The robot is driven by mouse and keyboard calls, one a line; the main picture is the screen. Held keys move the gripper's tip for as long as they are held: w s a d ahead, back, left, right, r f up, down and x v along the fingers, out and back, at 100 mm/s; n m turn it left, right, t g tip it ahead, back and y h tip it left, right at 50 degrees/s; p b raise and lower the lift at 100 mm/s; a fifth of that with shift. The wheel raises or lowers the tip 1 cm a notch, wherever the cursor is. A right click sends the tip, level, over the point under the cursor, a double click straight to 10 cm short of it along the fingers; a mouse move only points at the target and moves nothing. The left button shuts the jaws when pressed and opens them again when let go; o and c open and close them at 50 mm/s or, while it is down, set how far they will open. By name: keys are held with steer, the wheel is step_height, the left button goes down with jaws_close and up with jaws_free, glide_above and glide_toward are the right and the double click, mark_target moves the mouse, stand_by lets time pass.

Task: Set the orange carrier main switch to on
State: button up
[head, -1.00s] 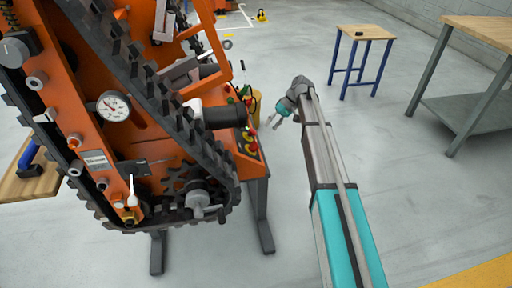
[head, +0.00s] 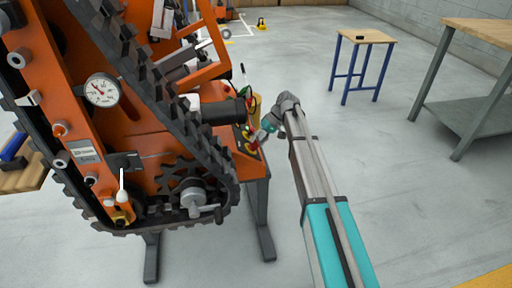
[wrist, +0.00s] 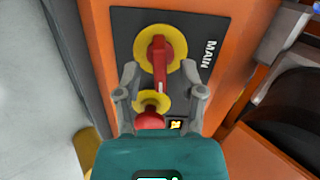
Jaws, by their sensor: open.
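The orange carrier (head: 135,122) fills the left of the head view. In the wrist view, its main switch (wrist: 160,52) is a red handle on a yellow disc, on a dark plate marked MAIN. In the head view my gripper (head: 262,136) is at the carrier's control panel, and the switch is hard to make out there.
A red knob on a yellow base (wrist: 151,112) sits just below the handle, close between the fingers. A black cylinder (head: 226,111) juts out near the panel. A small table (head: 363,36) and a workbench (head: 480,122) stand right; open floor lies between.

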steer(key=shift+s+a+f+b, duration=0.2)
steer(key=shift+a+f+b, duration=0.15)
steer(key=shift+f, duration=0.2)
jaws_close()
